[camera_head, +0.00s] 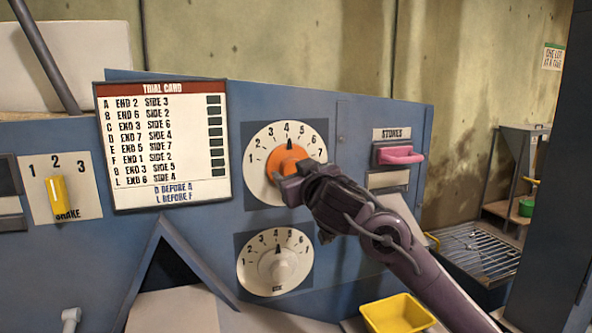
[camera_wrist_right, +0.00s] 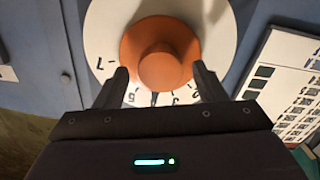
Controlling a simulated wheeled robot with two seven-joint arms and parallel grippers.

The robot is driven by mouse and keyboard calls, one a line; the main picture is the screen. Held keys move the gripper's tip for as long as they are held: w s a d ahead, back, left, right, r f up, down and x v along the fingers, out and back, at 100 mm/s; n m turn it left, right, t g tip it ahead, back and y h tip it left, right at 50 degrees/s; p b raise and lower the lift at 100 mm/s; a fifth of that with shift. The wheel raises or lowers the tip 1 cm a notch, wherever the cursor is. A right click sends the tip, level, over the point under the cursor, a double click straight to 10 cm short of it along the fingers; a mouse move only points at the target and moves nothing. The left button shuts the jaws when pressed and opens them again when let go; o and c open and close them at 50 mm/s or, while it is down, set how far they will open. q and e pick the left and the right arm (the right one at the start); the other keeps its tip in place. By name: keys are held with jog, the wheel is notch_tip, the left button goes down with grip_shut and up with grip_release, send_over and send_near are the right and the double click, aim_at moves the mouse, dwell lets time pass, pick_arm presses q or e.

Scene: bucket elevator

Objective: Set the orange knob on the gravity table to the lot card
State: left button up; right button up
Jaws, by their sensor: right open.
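The orange knob (camera_head: 286,157) sits on a white numbered dial (camera_head: 257,180) on the blue gravity table's front. A dark mark at its top points near 4. My right gripper (camera_head: 290,182) is at the knob's lower side, its arm coming from the lower right. In the right wrist view, the open fingers (camera_wrist_right: 164,84) stand apart, one on each side of the lower part of the orange knob (camera_wrist_right: 160,52). I cannot tell whether they touch it. A card headed "Trial card" (camera_head: 162,145), left of the dial, lists lettered End and Side numbers. My left gripper is out of view.
A second dial with a white knob (camera_head: 279,265) is below. A pink handle (camera_head: 400,155) under "Stones" is at the right, and a yellow brake lever (camera_head: 56,197) at the left. A yellow bin (camera_head: 398,314) stands low, beside my right arm.

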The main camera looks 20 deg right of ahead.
jog(key=shift+w, duration=0.2)
jog(key=shift+c, duration=0.4)
jog(key=c, duration=0.9)
jog(key=m, duration=0.2)
jog(key=shift+a+m+p, duration=0.1)
jog(key=shift+m+p, duration=0.6)
jog(key=shift+m, duration=0.8)
jog(key=o, duration=1)
